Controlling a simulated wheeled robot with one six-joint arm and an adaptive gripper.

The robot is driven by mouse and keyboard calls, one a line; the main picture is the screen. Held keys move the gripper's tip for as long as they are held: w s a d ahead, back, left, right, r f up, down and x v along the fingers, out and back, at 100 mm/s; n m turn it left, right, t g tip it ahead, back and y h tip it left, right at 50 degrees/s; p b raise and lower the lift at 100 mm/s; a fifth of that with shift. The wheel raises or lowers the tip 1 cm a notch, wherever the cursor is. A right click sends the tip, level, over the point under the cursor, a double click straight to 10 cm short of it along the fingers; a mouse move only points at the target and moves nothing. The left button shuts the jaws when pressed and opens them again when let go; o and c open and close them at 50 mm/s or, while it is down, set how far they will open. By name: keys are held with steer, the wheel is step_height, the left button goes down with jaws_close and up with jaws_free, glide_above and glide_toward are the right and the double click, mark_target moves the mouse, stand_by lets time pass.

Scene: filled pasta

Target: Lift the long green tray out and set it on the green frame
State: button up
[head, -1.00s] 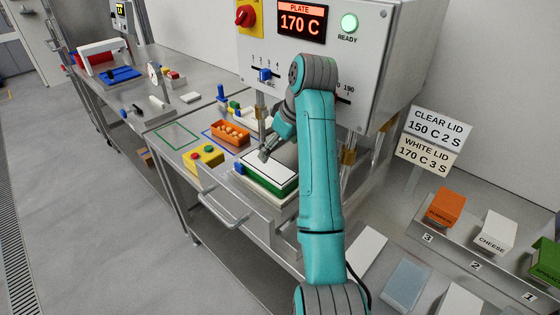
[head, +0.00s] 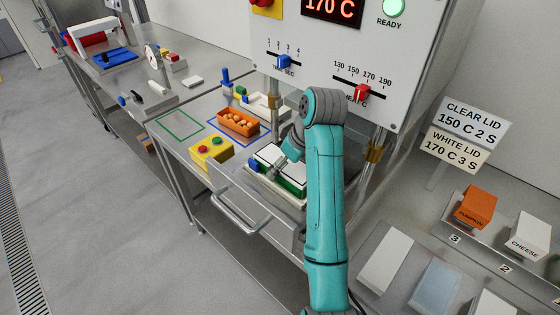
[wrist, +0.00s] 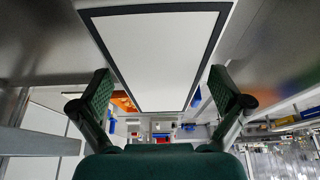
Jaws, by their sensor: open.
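The long green tray (head: 292,185) with a white, dark-edged top sits in the pale holder of the pulled-out drawer under the machine. My gripper (head: 275,168) is at the tray, covering part of it in the head view. In the wrist view the white top (wrist: 155,55) fills the upper middle. My open gripper (wrist: 161,95) has one finger on each side of it, with nothing clamped. Whether the fingers touch the tray cannot be told. The green frame (head: 168,130) is an empty outline on the bench to the left.
A yellow button box (head: 212,153) stands between the tray and the green frame. An orange tray of filled pasta (head: 238,123) stands behind it on a blue outline. The drawer handle (head: 240,216) sticks out in front. The machine's panel (head: 330,60) rises behind.

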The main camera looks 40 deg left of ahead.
steer(key=shift+a+f, duration=0.1)
steer(key=shift+f, duration=0.3)
steer(key=c, duration=1.3)
steer(key=shift+c, duration=0.2)
steer(key=shift+r, duration=0.1)
